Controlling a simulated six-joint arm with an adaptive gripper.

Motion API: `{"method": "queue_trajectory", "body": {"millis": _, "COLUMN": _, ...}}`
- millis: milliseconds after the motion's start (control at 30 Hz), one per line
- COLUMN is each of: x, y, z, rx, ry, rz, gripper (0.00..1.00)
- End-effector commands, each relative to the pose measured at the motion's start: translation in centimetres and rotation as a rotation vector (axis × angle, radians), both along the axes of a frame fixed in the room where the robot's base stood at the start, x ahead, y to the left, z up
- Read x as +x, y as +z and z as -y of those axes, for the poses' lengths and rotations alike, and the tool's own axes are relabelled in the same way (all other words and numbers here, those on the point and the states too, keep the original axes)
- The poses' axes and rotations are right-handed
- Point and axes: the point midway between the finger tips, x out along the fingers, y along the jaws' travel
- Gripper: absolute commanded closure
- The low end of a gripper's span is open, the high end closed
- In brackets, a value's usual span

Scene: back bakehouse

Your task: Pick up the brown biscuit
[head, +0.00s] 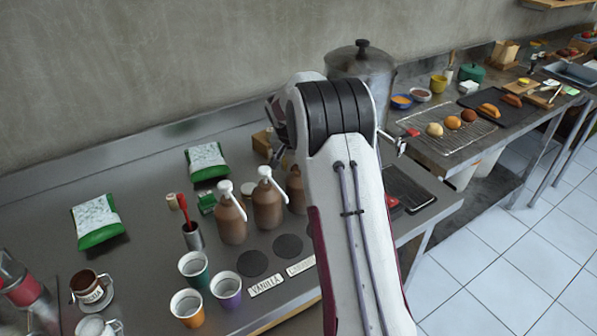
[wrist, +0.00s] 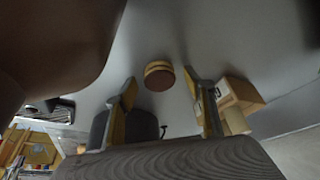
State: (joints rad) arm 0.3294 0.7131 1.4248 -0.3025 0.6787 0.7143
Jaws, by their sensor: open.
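In the wrist view a small round brown biscuit (wrist: 158,75), with paler bands around its side, sits on the grey worktop. It lies beyond my gripper (wrist: 161,86), roughly in line with the gap between the two fingers. The fingers are spread apart, with nothing seen held between them. In the head view my arm covers most of the gripper. A small round thing (head: 248,189) shows behind the bottles there; I cannot tell if it is the same biscuit.
Brown pump bottles (head: 230,217) stand close together; a large brown form fills the wrist view's upper left. Cardboard boxes (wrist: 238,95) stand right of the fingers. A lidded steel pot (head: 362,66) stands behind my arm.

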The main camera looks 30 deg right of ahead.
Motion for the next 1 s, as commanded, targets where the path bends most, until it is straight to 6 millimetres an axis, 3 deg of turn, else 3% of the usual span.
{"method": "queue_trajectory", "body": {"millis": 267, "x": 0.0, "y": 0.0, "z": 0.0, "rx": 0.0, "ry": 0.0, "rz": 0.0, "gripper": 0.47}}
{"method": "queue_trajectory", "body": {"millis": 400, "x": 0.0, "y": 0.0, "z": 0.0, "rx": 0.0, "ry": 0.0, "rz": 0.0, "gripper": 0.81}}
{"method": "queue_trajectory", "body": {"millis": 433, "x": 0.0, "y": 0.0, "z": 0.0, "rx": 0.0, "ry": 0.0, "rz": 0.0, "gripper": 0.83}}
{"method": "queue_trajectory", "body": {"millis": 800, "x": 0.0, "y": 0.1, "z": 0.0, "rx": 0.0, "ry": 0.0, "rz": 0.0, "gripper": 0.83}}
{"method": "queue_trajectory", "body": {"millis": 1000, "x": 0.0, "y": 1.2, "z": 0.0, "rx": 0.0, "ry": -0.001, "rz": 0.001, "gripper": 0.83}}
